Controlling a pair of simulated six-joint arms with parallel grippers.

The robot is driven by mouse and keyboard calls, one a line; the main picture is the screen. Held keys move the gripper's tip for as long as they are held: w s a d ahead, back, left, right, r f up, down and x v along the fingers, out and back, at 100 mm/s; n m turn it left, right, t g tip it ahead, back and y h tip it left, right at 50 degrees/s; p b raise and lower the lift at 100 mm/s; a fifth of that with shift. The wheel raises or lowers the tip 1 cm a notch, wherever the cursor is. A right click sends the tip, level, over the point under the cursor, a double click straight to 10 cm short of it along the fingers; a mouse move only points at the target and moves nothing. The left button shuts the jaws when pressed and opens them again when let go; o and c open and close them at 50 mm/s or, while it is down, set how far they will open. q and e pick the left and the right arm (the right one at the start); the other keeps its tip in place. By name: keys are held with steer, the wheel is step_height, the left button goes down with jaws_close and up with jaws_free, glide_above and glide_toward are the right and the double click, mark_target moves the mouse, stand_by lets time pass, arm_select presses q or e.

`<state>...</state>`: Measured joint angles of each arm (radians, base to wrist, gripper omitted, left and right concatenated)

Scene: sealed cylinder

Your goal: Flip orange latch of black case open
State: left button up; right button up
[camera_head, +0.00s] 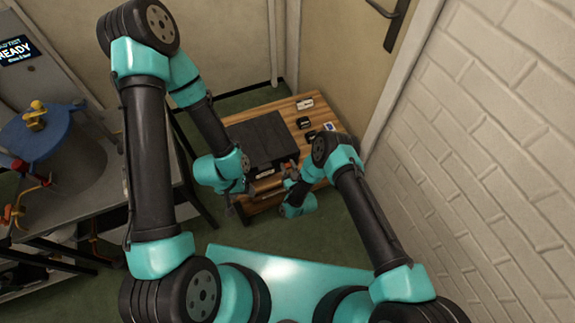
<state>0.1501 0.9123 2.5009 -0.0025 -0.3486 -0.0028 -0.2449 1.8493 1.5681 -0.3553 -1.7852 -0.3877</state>
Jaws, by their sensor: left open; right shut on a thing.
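The black case (262,138) lies on a low wooden table, its dark lid facing up and its front side toward me. My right gripper (290,171) is at the case's front right corner. It is shut on a small orange-red part there, which looks like the orange latch; the fingers partly hide it. My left gripper (245,187) is open, just in front of the case's front left corner. I cannot tell whether it touches the case. The latch's exact position is too small to make out.
The wooden table (285,104) also bears several small items along its right side, including a white one (305,103) at the back. A workbench with a blue round object (35,135) stands at left. A brick wall (490,130) is at right. Green floor lies around the table.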

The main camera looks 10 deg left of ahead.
steer(key=shift+s+d+f+t+y, duration=0.2)
steer(key=shift+t+y, duration=0.1)
steer(key=shift+t, duration=0.2)
steer(key=shift+s+d+f+t+y, duration=0.15)
steer(key=shift+t+y, duration=0.15)
steer(key=shift+t, duration=0.2)
steer(key=shift+a, duration=0.1)
steer(key=o, duration=0.9)
steer(key=shift+o, duration=0.2)
